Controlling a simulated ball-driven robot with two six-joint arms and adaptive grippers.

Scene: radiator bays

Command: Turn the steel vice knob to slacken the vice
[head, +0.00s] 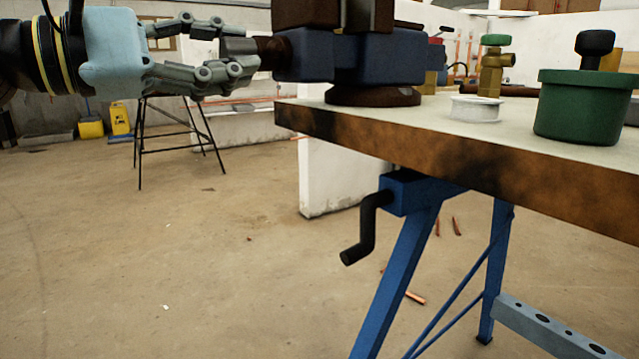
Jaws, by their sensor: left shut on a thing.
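The blue vice (345,55) stands on a round dark base on the workbench top, near its left end; its top is cut off by the frame. A dark reddish screw (272,48) sticks out from its left side, with the grey steel vice knob (238,46) at its end. My left gripper (230,50) comes in from the left, level with the screw. Its grey fingers are shut on the knob, one above and one below, and partly hide it. My right gripper is out of view.
The workbench (450,150) has a scorched wooden edge and blue legs, with a black crank (365,228) below. A white tape roll (476,109), a brass valve (492,70) and a green pot (584,105) stand on top.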

